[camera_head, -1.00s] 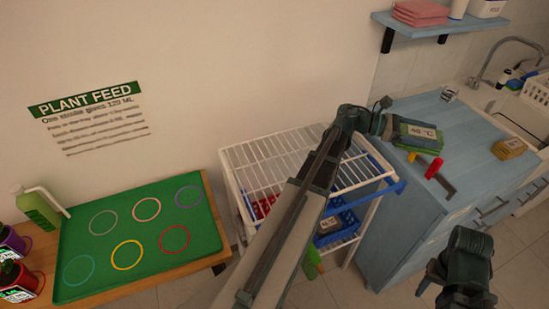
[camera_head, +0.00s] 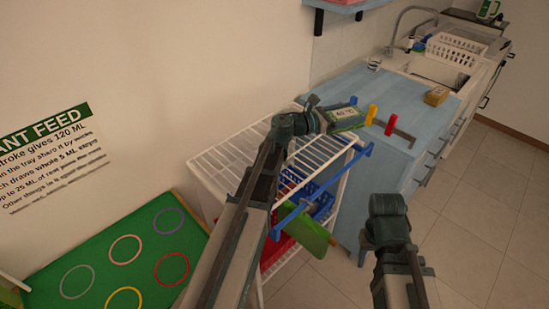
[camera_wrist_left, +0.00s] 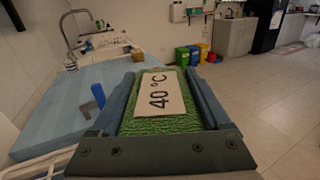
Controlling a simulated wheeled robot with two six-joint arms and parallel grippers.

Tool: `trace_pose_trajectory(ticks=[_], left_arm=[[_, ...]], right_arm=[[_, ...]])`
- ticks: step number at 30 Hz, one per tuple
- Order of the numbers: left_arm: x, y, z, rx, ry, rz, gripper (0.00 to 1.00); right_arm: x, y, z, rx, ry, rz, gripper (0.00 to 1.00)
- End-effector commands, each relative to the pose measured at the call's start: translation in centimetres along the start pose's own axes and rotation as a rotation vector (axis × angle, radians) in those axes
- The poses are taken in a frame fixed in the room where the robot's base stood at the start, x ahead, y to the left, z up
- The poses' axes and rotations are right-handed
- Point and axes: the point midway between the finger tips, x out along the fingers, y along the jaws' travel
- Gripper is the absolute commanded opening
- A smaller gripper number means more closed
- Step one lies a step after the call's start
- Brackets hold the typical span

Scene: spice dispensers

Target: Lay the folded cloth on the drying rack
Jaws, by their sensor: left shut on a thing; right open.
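The folded cloth (camera_head: 346,118) is green with a pale label reading 40 °C. My left gripper (camera_head: 322,121) is shut on it and holds it above the rack's far right corner and the blue counter edge. In the left wrist view the cloth (camera_wrist_left: 157,122) lies flat between the two fingers. The drying rack (camera_head: 238,158) is a white wire frame against the wall, its top bare where I see it. My left arm hides part of it. My right gripper (camera_head: 387,208) is open, low in front of the cabinet; its fingertips are hard to make out.
A blue counter (camera_head: 345,86) stands right of the rack, with a red and yellow handled clamp (camera_head: 385,122) and a yellowish block (camera_head: 436,96). Blue and red bins (camera_head: 322,203) and a green item (camera_head: 303,228) sit below the rack top.

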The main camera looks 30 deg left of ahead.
Motion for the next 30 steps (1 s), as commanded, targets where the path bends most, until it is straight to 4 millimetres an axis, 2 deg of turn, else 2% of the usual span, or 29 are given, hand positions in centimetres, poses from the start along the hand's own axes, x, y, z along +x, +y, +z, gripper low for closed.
trace_pose_trajectory(ticks=[1,6,12,17,20,23,30], left_arm=[[1.5,-0.5,-2.4,0.000,0.000,0.052,0.20],[4.7,-0.3,-5.3,0.000,0.000,0.238,0.20],[6.1,-0.4,-6.9,0.000,0.000,0.373,0.20],[6.3,-0.3,-7.2,0.000,0.000,0.411,0.20],[6.2,-0.1,-7.1,0.000,0.000,0.415,0.20],[5.2,0.6,-7.2,0.000,0.000,0.416,0.20],[0.4,4.2,-7.9,0.000,0.000,0.418,0.20]], right_arm=[[2.4,-0.2,-0.1,0.000,0.000,0.000,0.47],[5.2,-0.5,-0.3,-0.001,0.000,0.000,0.47],[6.9,-0.7,-0.4,-0.001,0.000,0.000,0.47],[7.1,-0.7,-0.4,-0.001,0.000,0.000,0.47],[7.1,-0.7,-0.4,-0.001,0.000,0.000,0.47],[7.2,-0.7,-0.4,-0.001,0.000,0.000,0.47],[7.8,-0.8,-0.5,-0.001,0.000,0.000,0.47]])
